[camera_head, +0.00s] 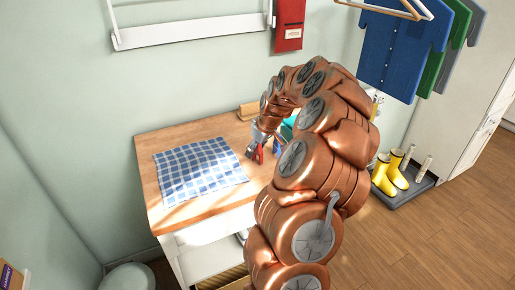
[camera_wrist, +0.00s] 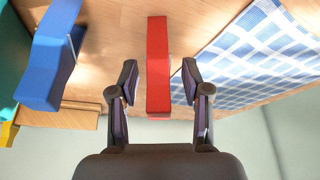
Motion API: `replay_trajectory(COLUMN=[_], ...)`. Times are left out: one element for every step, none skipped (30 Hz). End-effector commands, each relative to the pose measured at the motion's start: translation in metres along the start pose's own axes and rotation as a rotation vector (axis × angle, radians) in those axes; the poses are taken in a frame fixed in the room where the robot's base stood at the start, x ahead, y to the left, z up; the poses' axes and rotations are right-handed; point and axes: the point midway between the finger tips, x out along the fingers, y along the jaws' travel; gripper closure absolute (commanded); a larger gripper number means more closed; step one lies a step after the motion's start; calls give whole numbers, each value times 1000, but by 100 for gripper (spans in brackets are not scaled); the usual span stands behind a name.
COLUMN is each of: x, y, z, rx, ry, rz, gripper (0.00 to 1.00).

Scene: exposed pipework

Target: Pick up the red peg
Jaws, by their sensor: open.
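The red peg (camera_wrist: 158,62) is a long red block in the middle of the wrist view, over the wooden table. My gripper (camera_wrist: 158,85) is open, with one finger on each side of the peg and a visible gap on both sides. In the head view the red peg (camera_head: 260,153) shows as a small red patch by my gripper (camera_head: 257,147) above the tabletop. My arm hides part of that area.
The wooden table (camera_head: 172,213) carries a blue checked cloth (camera_head: 200,169). A blue block (camera_wrist: 48,55) stands left of the peg in the wrist view, with teal and yellow pieces beyond it.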

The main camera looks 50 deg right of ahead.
Motion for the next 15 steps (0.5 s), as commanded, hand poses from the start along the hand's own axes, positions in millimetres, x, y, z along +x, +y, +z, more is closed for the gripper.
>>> replay_trajectory(x=[0,0,0,0,0,0,0,0,0,0,-1,-1,-1,-1,-1], y=[0,0,0,0,0,0,0,0,0,0,0,0,0,0,0], z=[0,0,0,0,0,0,0,0,0,0,0,0,0,0,0], rx=[0,0,0,0,0,0,0,0,0,0,0,0,0,0,0], ry=[1,1,1,1,1,1,1,1,1,1,1,1,1,2,1], rz=[1,1,1,1,1,1,1,1,1,1,1,1,1,2,1], gripper=[52,52,52,53,56,60,64,67,71,74,77,81,84,88,92])
